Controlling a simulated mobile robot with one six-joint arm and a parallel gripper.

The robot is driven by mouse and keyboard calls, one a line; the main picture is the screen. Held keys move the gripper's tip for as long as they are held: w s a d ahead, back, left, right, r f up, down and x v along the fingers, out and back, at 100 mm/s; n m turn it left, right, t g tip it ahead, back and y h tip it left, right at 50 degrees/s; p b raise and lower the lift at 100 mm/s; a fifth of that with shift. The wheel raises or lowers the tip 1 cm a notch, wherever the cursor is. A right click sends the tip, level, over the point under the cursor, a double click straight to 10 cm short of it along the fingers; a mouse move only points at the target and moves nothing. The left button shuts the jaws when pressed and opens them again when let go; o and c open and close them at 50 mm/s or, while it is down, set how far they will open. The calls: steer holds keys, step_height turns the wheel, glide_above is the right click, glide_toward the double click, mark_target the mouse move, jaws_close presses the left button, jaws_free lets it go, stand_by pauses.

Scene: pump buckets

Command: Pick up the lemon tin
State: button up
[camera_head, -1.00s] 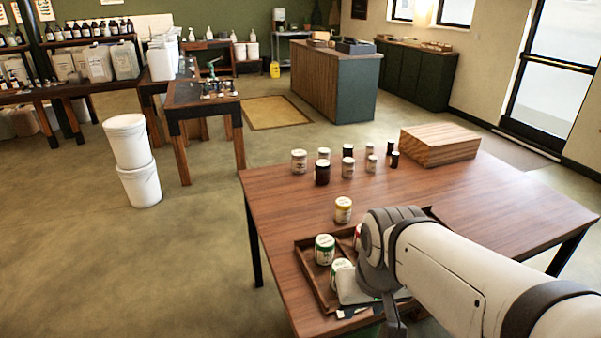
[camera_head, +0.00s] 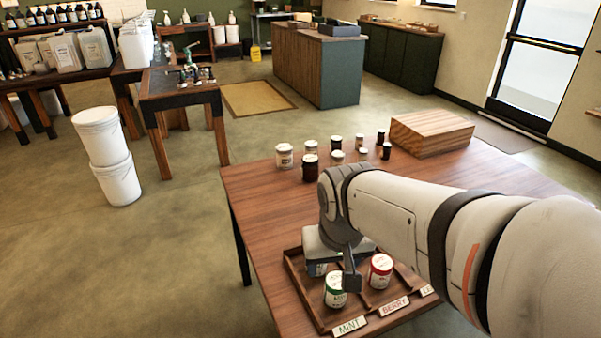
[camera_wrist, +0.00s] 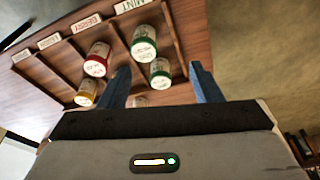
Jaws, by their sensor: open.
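A tin with a yellow band (camera_wrist: 87,93), the lemon colour, shows in the wrist view at the tray's far side, left of my fingers. My gripper (camera_wrist: 160,83) is open, its two blue-grey fingers apart. Two green tins (camera_wrist: 145,42) and a red tin (camera_wrist: 97,58) are in the tray. In the head view my gripper (camera_head: 340,262) is over the tray, behind a green tin (camera_head: 335,290) and beside the red tin (camera_head: 380,270). No yellow tin shows there.
The wooden tray (camera_head: 296,283) has dividers and labels, including MINT (camera_head: 350,326) and BERRY (camera_head: 394,306). Several jars (camera_head: 284,156) and a wooden box (camera_head: 430,132) stand at the table's back. The table's left part (camera_head: 250,205) is clear.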

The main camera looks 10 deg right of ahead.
steer(key=o, duration=0.4)
steer(key=shift+m+h, duration=0.4)
steer(key=shift+m, duration=0.5)
steer(key=w+d, duration=0.1)
steer(key=w, duration=0.3)
steer(key=w+d, duration=0.1)
steer(key=w, duration=0.3)
steer(key=w+d, duration=0.1)
steer(key=w, duration=0.3)
steer(key=shift+w+f+p, duration=0.25)
steer(key=shift+p, duration=0.05)
steer(key=w+d+f+m, duration=0.1)
steer(key=w+d+f, duration=0.2)
steer(key=w, duration=0.4)
steer(key=w+d+f+m, duration=0.1)
steer(key=w+d+f, duration=0.2)
steer(key=w+f, duration=0.3)
steer(key=w+d+f+m+t+h+p, duration=0.1)
steer(key=w+d+f, duration=0.2)
steer(key=w, duration=0.6)
steer(key=shift+w+d+f+m, duration=0.1)
steer(key=shift+w+f+m, duration=0.1)
steer(key=shift+f, duration=0.2)
steer(key=shift+w+d+f+m, duration=0.1)
steer(key=shift+f+m, duration=0.1)
steer(key=shift+f, duration=0.2)
steer(key=shift+p+x, duration=0.85)
steer(key=shift+x, duration=3)
